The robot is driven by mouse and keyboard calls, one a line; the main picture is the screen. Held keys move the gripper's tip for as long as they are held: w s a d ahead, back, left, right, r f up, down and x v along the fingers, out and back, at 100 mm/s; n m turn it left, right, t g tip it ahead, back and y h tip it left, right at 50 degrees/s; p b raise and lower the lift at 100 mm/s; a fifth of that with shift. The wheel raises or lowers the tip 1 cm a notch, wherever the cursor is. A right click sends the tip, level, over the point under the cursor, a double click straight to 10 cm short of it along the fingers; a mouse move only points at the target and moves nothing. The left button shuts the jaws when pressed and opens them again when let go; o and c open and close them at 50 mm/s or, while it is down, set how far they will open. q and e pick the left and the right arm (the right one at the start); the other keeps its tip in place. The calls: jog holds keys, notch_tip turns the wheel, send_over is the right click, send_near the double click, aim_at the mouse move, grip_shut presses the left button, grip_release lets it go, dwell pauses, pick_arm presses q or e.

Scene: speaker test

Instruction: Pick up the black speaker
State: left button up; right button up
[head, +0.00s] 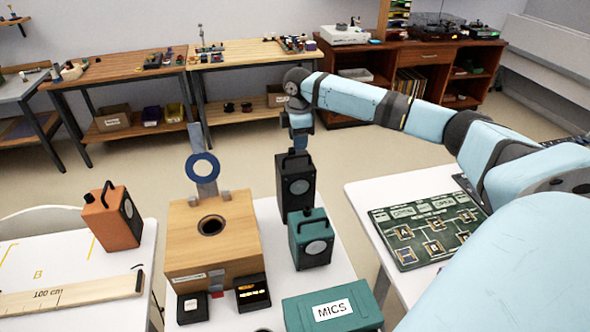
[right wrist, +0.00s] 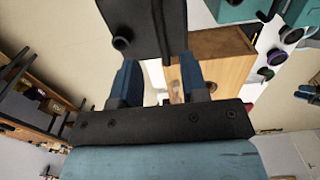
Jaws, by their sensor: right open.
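The black speaker (head: 294,188) stands upright on the white table, behind the teal speaker (head: 311,241), which hides its lower right part. My right gripper (head: 300,141) points down just above the black speaker's top handle. In the right wrist view the open fingers (right wrist: 158,72) have the dark body of the black speaker (right wrist: 145,25) just beyond their tips. I cannot tell whether they touch it. My left gripper is not in view.
A wooden box (head: 240,245) with a round hole stands left of the black speaker. A blue ring (head: 191,166) stands behind that box. A green MICS case (head: 352,312) lies in front. An orange speaker (head: 112,221) stands on the left table. A green board (head: 425,230) lies at right.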

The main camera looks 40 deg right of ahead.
aim_at(296, 171)
jog(key=shift+a+f+p, duration=0.15)
jog(key=shift+f+p, duration=0.05)
jog(key=shift+f, duration=1.2)
jog(key=shift+a+f+p, duration=0.1)
jog(key=shift+f+p, duration=0.05)
jog(key=shift+f, duration=1.2)
grip_shut()
jog(key=shift+r, duration=0.1)
